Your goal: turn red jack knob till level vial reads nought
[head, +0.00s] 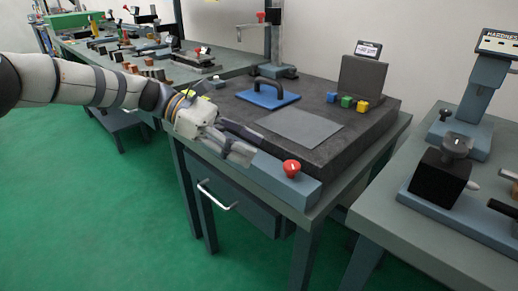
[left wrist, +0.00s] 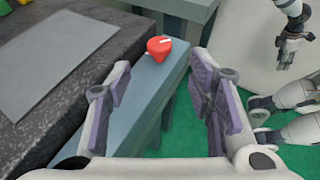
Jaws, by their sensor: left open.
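The red jack knob (head: 291,168), with a white mark on top, stands on the near end of a blue-grey bar (head: 308,190) along the front of the dark slab. It also shows in the left wrist view (left wrist: 159,47), beyond and between my fingertips. My left gripper (head: 246,143) is open and empty, over the bar left of the knob and apart from it. My right gripper (left wrist: 287,52) hangs at the top right of the left wrist view, its opening unclear. I cannot make out a level vial. A small display (head: 368,49) on a grey block is too small to read.
The dark slab (head: 225,100) bears a blue plate with a black handle (head: 268,93), a grey sheet (head: 300,127) and blue, green and yellow cubes (head: 346,101). Benches with tools stand behind and at right. Green floor (head: 110,220) lies open at left.

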